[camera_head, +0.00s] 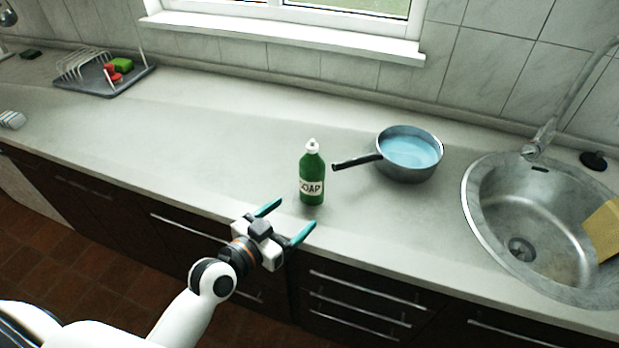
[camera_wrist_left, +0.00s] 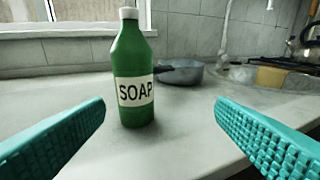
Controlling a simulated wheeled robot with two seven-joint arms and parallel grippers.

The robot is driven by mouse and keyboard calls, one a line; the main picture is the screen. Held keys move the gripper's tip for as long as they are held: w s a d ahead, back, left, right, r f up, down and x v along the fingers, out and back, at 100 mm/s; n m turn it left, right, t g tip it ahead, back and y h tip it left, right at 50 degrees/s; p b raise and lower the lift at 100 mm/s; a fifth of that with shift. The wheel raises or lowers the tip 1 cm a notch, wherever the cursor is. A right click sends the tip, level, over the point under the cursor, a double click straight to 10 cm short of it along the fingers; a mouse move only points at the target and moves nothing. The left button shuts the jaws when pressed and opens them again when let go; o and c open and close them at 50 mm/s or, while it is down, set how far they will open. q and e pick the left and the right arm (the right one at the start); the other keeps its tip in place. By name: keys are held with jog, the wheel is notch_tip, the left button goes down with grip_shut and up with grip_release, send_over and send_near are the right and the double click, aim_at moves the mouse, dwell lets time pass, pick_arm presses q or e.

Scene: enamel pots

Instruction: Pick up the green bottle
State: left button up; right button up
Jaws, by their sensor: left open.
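The green bottle (camera_head: 313,170) stands upright on the countertop near its front edge. It has a white cap and a label reading SOAP. My left gripper (camera_head: 286,218) is open and empty, just in front of the bottle at the counter's front edge, with its teal fingers pointing toward it. In the left wrist view the bottle (camera_wrist_left: 133,70) stands ahead of the open fingers (camera_wrist_left: 160,125), left of the middle of the gap, and apart from both. My right gripper is not in view.
A grey pan (camera_head: 408,168) with blue inside stands right of the bottle, its dark handle pointing toward it. A steel sink (camera_head: 480,205) is at the right. A dish rack (camera_head: 98,80) stands at the back left. The counter left of the bottle is clear.

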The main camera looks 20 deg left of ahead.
aim_at(306, 174)
pick_arm(q)
jog(key=w, duration=0.2)
jog(key=w+r+t+p, duration=0.1)
jog(key=w, duration=0.2)
jog(key=w+r+n+t, duration=0.1)
jog(key=w, duration=0.2)
jog(key=shift+a+y+p, duration=0.15)
jog(key=shift+y+p, duration=0.2)
jog(key=shift+y, duration=0.05)
jog(key=x, duration=0.3)
jog(key=p+x, duration=0.1)
jog(key=shift+w+a, duration=0.15)
jog(key=shift+w, duration=0.75)
jog(key=shift+s, duration=0.1)
jog(key=shift+c, duration=1.4)
jog(key=c, duration=0.9)
jog(key=shift+c, duration=0.4)
jog(key=shift+r, duration=0.1)
